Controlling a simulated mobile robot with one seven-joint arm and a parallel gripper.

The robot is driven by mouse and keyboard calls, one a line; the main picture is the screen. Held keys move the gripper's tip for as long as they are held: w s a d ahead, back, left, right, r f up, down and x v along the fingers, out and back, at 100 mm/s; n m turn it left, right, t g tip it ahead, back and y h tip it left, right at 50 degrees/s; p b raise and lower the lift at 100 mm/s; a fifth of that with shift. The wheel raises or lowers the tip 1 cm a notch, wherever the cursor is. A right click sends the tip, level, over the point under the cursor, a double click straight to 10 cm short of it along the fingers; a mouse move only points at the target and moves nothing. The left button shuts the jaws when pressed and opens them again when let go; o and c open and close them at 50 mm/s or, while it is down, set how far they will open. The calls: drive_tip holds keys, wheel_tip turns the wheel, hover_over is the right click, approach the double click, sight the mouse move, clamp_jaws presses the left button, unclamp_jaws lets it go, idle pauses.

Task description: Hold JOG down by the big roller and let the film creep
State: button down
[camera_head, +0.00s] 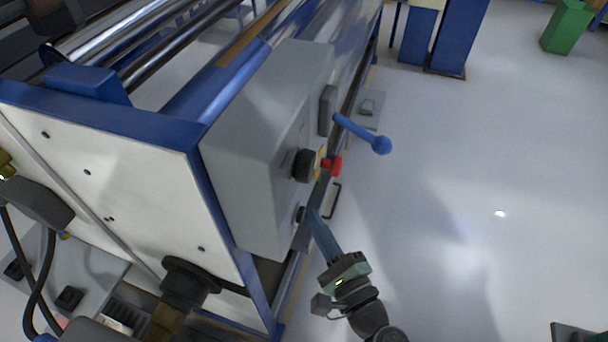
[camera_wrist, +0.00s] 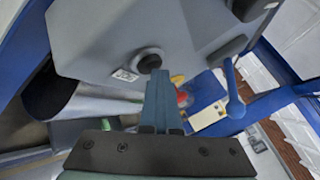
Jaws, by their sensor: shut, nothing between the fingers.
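A grey control box (camera_head: 245,150) is fixed to the end of the roller machine. A small black button (camera_head: 299,214) sits low on its face; in the wrist view the black button (camera_wrist: 149,62) has a small white label (camera_wrist: 125,75) beside it, too small to read. My gripper (camera_head: 314,214) is shut and empty, with its fingertips right at the black button. In the wrist view my gripper (camera_wrist: 159,75) overlaps the button's lower edge; I cannot tell whether it presses it. A shiny roller (camera_head: 125,30) lies across the machine at upper left. Any film motion cannot be seen.
A red button on yellow (camera_head: 332,165), a large black knob (camera_head: 303,166) and a blue ball-ended lever (camera_head: 365,135) stick out just above my gripper. A thin black handle (camera_head: 334,202) is close by.

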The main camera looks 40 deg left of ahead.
drive_tip(key=shift+w+d, duration=0.15)
drive_tip(key=shift+d, duration=0.5)
drive_tip(key=shift+d, duration=0.1)
drive_tip(key=d, duration=0.2)
drive_tip(key=w+d+b, duration=0.1)
drive_tip(key=d, duration=0.1)
drive_tip(key=shift+w+d, duration=0.2)
drive_tip(key=shift+d, duration=0.1)
